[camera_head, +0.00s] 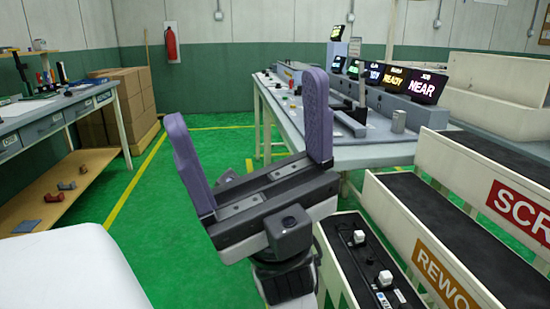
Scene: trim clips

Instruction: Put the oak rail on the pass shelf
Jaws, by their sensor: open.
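My gripper (244,98) is raised in the middle of the view, its two purple fingers spread wide with nothing between them. I cannot pick out an oak rail in this view. No shelf here shows a readable pass label. A cream-sided shelf with a dark bed (337,272) stands just right of my gripper's wrist; it holds small white-topped pieces (384,280), and its label is not in view. To its right are an orange-labelled shelf reading "REWO" (445,280) and a red-labelled shelf reading "SCR" (520,212), both cut off by the picture edge.
A grey workbench (385,155) with lit displays (428,86) stands behind my gripper. At left, a bench (40,115) carries tools above a wooden lower shelf (85,175) with small parts. Cardboard boxes (130,95) stand behind it. Green floor (155,240) lies open between the benches.

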